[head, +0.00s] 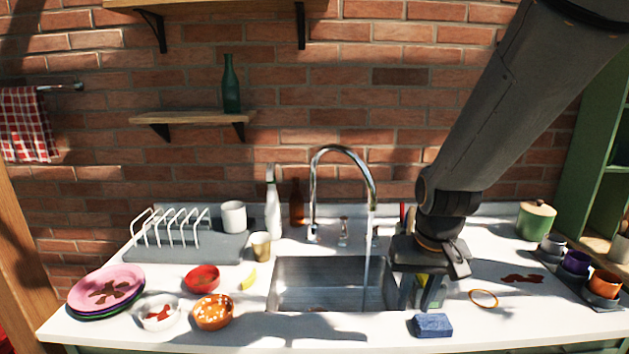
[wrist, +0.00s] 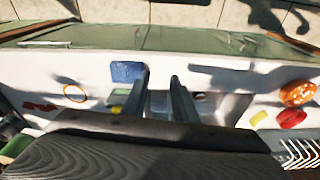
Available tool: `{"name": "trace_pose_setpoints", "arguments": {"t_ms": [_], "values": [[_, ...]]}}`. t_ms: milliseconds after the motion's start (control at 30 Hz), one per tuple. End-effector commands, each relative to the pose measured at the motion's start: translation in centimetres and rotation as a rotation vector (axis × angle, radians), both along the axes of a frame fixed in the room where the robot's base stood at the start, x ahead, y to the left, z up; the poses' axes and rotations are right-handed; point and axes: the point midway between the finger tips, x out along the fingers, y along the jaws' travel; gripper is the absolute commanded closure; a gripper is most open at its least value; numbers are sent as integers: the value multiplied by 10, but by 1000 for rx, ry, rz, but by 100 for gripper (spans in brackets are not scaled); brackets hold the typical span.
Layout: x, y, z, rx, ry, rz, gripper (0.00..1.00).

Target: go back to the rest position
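My gripper (head: 431,292) hangs over the white counter (head: 500,325), just right of the sink (head: 330,283). In the wrist view my gripper (wrist: 160,77) has its two fingers apart, with no object visible between them. A blue sponge (head: 432,325) lies on the counter in front of the gripper. In the wrist view the sponge (wrist: 127,72) is beside the left fingertip, and I cannot tell whether they touch. A green and yellow item (head: 420,281) is partly hidden behind the fingers.
The faucet (head: 343,160) runs water left of my arm. A yellow-brown ring (head: 483,298) and a red stain (head: 522,278) lie to the right, near cups on a dark tray (head: 551,259). Bowls (head: 212,312), plates (head: 106,287) and a dish rack (head: 190,246) stand left of the sink.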

Motion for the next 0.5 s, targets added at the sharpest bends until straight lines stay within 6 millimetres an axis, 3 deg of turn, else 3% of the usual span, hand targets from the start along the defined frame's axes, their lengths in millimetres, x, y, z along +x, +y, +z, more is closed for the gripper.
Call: {"name": "trace_pose_setpoints", "arguments": {"t_ms": [233,500], "values": [[-51,2,-14,-28,-55,93,74],[-52,2,-52,-26,-6,96,74]]}}
